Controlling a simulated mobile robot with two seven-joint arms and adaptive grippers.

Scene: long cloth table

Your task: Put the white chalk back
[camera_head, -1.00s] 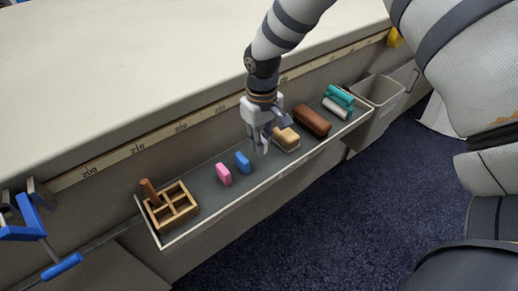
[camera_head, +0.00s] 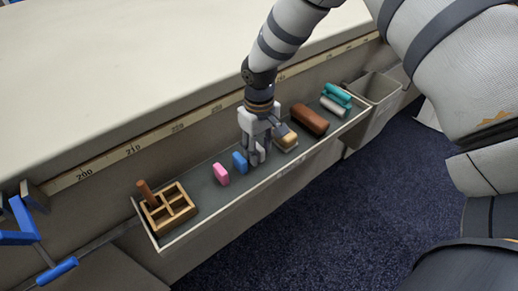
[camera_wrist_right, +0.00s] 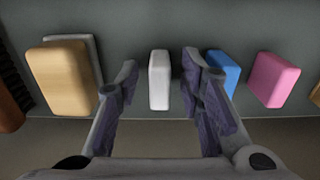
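The white chalk (camera_wrist_right: 159,80) shows in the right wrist view as a small white block on the grey tray floor. It lies between the two fingers of my right gripper (camera_wrist_right: 158,70), with a gap on each side. In the head view the right gripper (camera_head: 256,155) points down into the long tray (camera_head: 208,185), and the chalk is hidden behind it. A wooden holder (camera_head: 167,214) with several compartments sits at the tray's left end. A brown stick (camera_head: 146,192) stands in one compartment.
Blue (camera_head: 240,163) and pink (camera_head: 221,174) blocks lie left of the gripper. A tan block (camera_head: 286,139), a brown eraser (camera_head: 310,119), a grey roll (camera_head: 333,107) and a teal object (camera_head: 337,95) lie right. A grey bin (camera_head: 377,90) stands beyond the tray's right end.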

